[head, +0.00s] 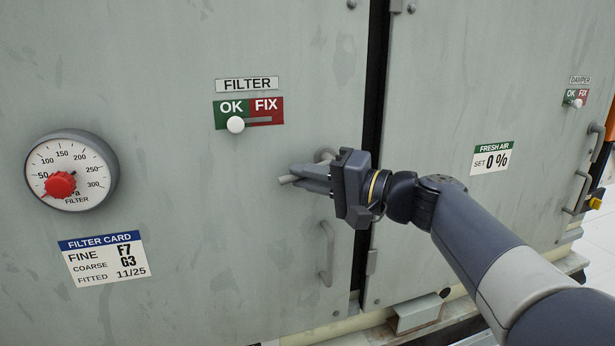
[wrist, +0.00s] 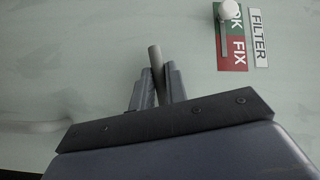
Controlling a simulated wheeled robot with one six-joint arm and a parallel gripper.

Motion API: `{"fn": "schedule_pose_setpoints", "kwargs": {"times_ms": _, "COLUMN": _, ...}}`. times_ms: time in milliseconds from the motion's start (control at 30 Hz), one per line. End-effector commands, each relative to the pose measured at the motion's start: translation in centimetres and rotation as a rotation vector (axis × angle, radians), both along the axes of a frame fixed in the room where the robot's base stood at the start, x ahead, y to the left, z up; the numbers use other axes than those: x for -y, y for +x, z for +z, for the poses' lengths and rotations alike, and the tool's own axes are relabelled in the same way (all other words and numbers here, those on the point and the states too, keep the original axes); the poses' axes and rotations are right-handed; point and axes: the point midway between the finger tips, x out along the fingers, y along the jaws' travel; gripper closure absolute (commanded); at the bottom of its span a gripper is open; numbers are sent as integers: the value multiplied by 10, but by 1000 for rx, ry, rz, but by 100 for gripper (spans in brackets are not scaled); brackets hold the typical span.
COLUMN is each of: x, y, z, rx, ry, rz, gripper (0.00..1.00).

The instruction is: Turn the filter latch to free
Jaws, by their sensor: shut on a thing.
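The filter latch (head: 288,180) is a grey rod-like handle on the pale green door, below and right of the FILTER sign. Its free end pokes out to the left past my fingertips, and its round pivot shows behind my gripper. My gripper (head: 312,177) is shut on the latch rod, which lies about level in the head view. In the wrist view the latch (wrist: 156,62) sticks out between the two fingers of my gripper (wrist: 158,84). The middle of the latch is hidden by the fingers.
A FILTER OK/FIX slider (head: 236,125) sits at OK, above left of the latch. A pressure gauge (head: 70,172) and a filter card (head: 103,259) are on the left. A door handle (head: 327,254) is just below my gripper. A dark door gap (head: 375,75) runs behind my wrist.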

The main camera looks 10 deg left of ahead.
Motion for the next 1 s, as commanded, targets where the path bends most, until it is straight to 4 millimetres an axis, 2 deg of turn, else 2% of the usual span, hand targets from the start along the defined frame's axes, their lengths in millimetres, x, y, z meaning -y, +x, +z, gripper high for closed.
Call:
{"fn": "schedule_pose_setpoints", "kwargs": {"times_ms": 467, "x": 0, "y": 0, "z": -1, "rx": -4, "ry": 7, "rz": -1, "gripper": 100}}
{"fn": "schedule_pose_setpoints", "kwargs": {"times_ms": 667, "x": -1, "y": -1, "z": -1, "rx": -50, "ry": 87, "rz": -1, "gripper": 100}}
{"fn": "schedule_pose_setpoints", "kwargs": {"times_ms": 1000, "x": -2, "y": -1, "z": 11, "rx": -131, "ry": 216, "rz": 0, "gripper": 100}}
